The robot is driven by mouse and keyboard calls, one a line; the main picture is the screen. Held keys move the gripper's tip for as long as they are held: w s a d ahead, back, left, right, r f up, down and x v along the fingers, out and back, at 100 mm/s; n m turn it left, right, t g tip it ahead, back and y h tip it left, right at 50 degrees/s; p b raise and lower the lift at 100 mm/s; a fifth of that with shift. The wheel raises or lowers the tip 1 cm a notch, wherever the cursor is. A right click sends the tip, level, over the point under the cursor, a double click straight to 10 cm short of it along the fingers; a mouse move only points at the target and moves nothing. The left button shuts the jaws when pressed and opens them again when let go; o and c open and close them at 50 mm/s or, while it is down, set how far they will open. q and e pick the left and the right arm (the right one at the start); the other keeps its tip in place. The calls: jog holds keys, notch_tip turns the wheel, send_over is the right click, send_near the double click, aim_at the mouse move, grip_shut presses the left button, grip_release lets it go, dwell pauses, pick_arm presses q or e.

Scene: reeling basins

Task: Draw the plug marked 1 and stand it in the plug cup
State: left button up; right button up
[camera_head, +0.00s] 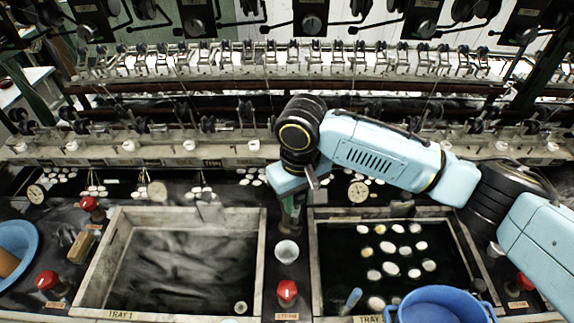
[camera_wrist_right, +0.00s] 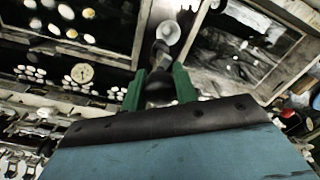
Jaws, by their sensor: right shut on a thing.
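My right gripper (camera_head: 291,217) points down over the divider between the two basins. Its green fingers (camera_wrist_right: 160,86) are shut on a dark plug (camera_wrist_right: 158,72); I cannot read a mark on it. The small white plug cup (camera_head: 287,250) stands on the divider, just in front of the gripper in the head view. In the wrist view the cup (camera_wrist_right: 168,32) shows just beyond the plug's tip; I cannot tell whether the plug is in it or above it. The Tray 1 basin (camera_head: 112,262) holds greyish water, with a small round fitting (camera_head: 240,307) in its near right corner. My left gripper is out of view.
The Tray 2 basin (camera_head: 316,270) holds dark water with several white and yellow cocoons. A blue bowl (camera_head: 440,305) overlaps its near edge, beside a blue handle (camera_head: 352,298). Red knobs (camera_head: 287,290) stand along the front. The reeling frame (camera_head: 200,60) fills the back.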

pick_arm(q)
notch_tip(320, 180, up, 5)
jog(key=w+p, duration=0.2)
jog(key=p, duration=0.2)
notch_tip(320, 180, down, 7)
jog(key=b, duration=0.7)
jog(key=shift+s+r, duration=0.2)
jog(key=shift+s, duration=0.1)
pick_arm(e)
notch_tip(320, 180, down, 8)
jog(key=a+n, duration=0.2)
jog(key=shift+s+r+n, duration=0.15)
jog(key=shift+s+n, duration=0.05)
jog(key=shift+n, duration=0.2)
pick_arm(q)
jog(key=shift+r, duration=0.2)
pick_arm(e)
jog(key=shift+a, duration=0.1)
pick_arm(q)
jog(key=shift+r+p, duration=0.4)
jog(key=shift+p, duration=0.05)
pick_arm(e)
jog(key=shift+s, duration=0.1)
pick_arm(q)
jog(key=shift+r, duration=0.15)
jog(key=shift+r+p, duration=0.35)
jog(key=shift+p, duration=0.2)
